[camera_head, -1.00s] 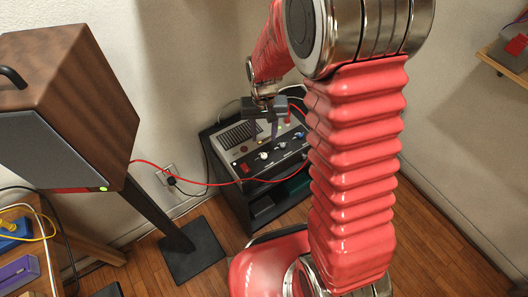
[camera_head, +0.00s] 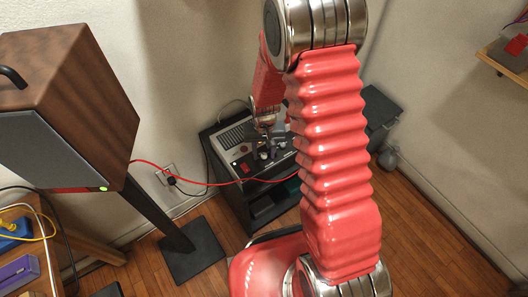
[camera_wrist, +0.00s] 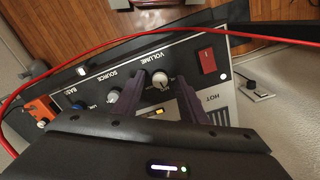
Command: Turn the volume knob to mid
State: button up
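The amplifier (camera_head: 237,133) stands on a dark stand against the wall, with its black control panel facing up and outward. In the wrist view its panel shows upside down, with the word VOLUME beside a pale round volume knob (camera_wrist: 160,80). My gripper (camera_wrist: 162,84) is open, with one dark purple finger on each side of the knob. The fingertips look apart from the knob, and their height above it is hard to tell. In the head view my gripper (camera_head: 266,146) is over the panel, partly hidden by my arm. The knob's pointer is too small to read.
A red cable (camera_wrist: 110,41) runs across the panel's front. A wooden speaker (camera_head: 75,85) stands left on a black stand.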

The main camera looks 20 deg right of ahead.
aim_at(264, 155)
grip_shut()
dwell(0.5)
jog(key=shift+m, duration=0.9)
grip_release()
notch_tip(264, 155, up, 14)
jog(key=shift+f, duration=0.15)
dwell(0.5)
